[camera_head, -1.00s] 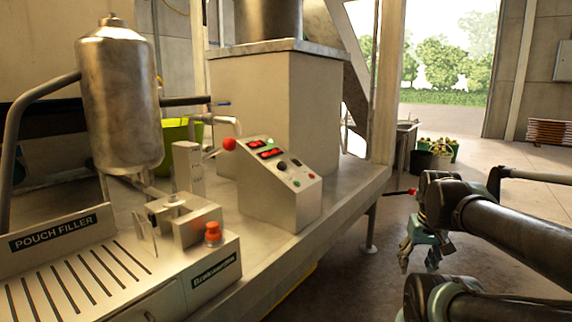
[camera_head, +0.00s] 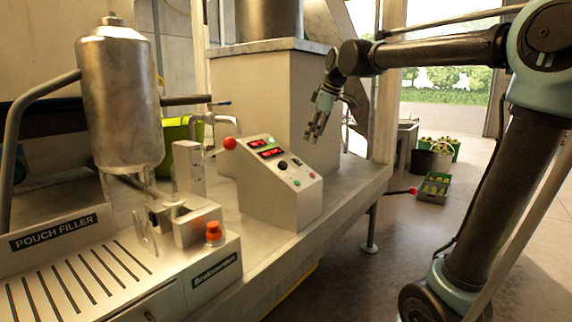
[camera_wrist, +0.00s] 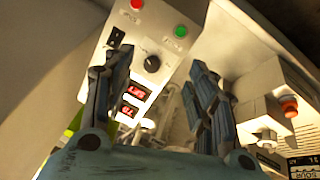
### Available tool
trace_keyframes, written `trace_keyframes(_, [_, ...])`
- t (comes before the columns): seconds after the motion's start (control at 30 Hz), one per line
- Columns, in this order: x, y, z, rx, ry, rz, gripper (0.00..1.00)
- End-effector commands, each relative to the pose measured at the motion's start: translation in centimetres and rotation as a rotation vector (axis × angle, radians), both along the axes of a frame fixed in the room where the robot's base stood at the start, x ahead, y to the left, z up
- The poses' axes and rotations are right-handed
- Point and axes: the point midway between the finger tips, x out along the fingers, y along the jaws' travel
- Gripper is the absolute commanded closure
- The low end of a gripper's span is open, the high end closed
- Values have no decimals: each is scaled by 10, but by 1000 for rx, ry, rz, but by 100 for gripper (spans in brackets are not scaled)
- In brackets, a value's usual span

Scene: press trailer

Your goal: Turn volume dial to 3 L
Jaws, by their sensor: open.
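The control box (camera_head: 283,207) stands on the metal bench with a sloped panel. The panel carries two red displays, a black dial (camera_head: 283,164), a green button and a red one. In the wrist view the dial (camera_wrist: 152,64) lies between my fingers, with its pointer setting too small to read. My gripper (camera_head: 315,132) is open and empty, fingers pointing down, above and to the right of the panel, apart from it. In the wrist view its two fingers (camera_wrist: 158,80) frame the panel. The displays' digits are not clearly legible.
The pouch filler (camera_head: 80,265) with its steel tank (camera_head: 120,100) is at the left. An orange-red knob (camera_head: 213,232) sits on its front. A red ball knob (camera_head: 230,143) is left of the panel. A large metal housing (camera_head: 250,110) rises behind.

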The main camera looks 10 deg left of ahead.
Motion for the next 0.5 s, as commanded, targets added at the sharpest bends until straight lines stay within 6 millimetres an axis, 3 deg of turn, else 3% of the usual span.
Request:
trace_keyframes(0.03, [4, 18, 7, 1, -11, 42, 48])
trace_keyframes(0.1, [7, 34, 14, 2, -26, 87, 48])
trace_keyframes(0.2, [9, 48, 20, 3, -39, 125, 48])
trace_keyframes(0.37, [12, 58, 17, 3, -44, 144, 48])
trace_keyframes(0.5, [16, 64, 1, 3, -44, 144, 48])
